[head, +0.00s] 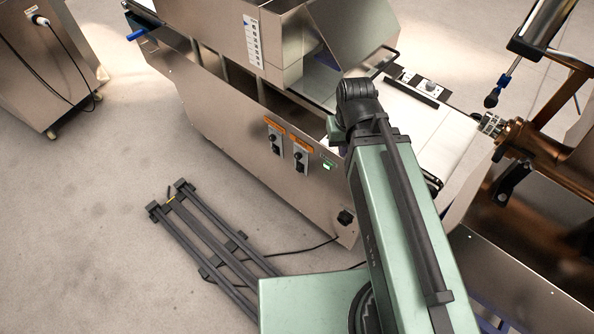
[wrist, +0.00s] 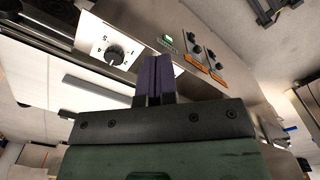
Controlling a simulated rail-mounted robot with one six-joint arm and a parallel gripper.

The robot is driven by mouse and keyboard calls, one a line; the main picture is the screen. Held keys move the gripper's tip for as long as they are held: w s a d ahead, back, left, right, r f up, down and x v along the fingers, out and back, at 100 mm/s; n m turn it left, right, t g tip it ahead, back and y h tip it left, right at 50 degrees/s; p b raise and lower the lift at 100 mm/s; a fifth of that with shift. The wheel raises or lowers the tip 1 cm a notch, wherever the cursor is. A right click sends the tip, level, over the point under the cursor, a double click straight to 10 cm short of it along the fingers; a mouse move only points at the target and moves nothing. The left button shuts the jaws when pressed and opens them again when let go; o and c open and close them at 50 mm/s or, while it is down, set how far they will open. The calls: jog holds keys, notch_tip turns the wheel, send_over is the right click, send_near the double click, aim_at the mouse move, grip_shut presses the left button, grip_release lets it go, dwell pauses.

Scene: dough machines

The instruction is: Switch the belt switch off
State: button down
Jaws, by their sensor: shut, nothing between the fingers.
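Several controls are on the steel machine, and I cannot read which label names the belt. A small green-lit switch (head: 328,164) sits on the front panel, right of two black rotary switches, the left one (head: 274,138) and the right one (head: 299,155), with orange labels. The green-lit switch also shows in the wrist view (wrist: 167,39), just beyond my fingertips. My gripper (wrist: 153,62) is shut and empty, its dark purple fingers together. It looks apart from the switch, but the gap is hard to judge. In the head view my arm mostly hides the gripper.
A white plate with a black dial (wrist: 115,53) is left of my fingers in the wrist view. A white conveyor belt (head: 425,115) runs behind my arm. A dark floor frame (head: 215,243) lies in front of the machine. Brown machinery (head: 540,145) stands at right.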

jog(key=w+a+f+n+t+y+b, duration=0.1)
jog(key=w+a+f+n+y+b, duration=0.1)
jog(key=a+f+b, duration=0.95)
jog(key=w+a+f+n+t+y+b, duration=0.1)
jog(key=w+a+f+y+b, duration=0.15)
jog(key=a+f+b, duration=0.85)
jog(key=w+a+f+m+t+y+b, duration=0.1)
jog(key=w+a+m+t+y+b, duration=0.25)
jog(key=a+m+t+b, duration=0.35)
jog(key=w+a+f+m+t+y+b, duration=0.1)
jog(key=w+a+m+t+y+b, duration=0.25)
jog(key=a+b, duration=0.6)
jog(key=s+d+f+m+g+h+b, duration=0.1)
jog(key=d+f+m+h, duration=0.3)
jog(key=d+m+h, duration=0.5)
jog(key=s+d+f+m+g+h+b, duration=0.1)
jog(key=d+f+m+h, duration=0.3)
jog(key=d+m+h, duration=0.5)
jog(key=m+g+h+b, duration=0.1)
jog(key=m+h, duration=0.1)
jog(key=h, duration=0.1)
jog(key=shift+d+f, duration=0.25)
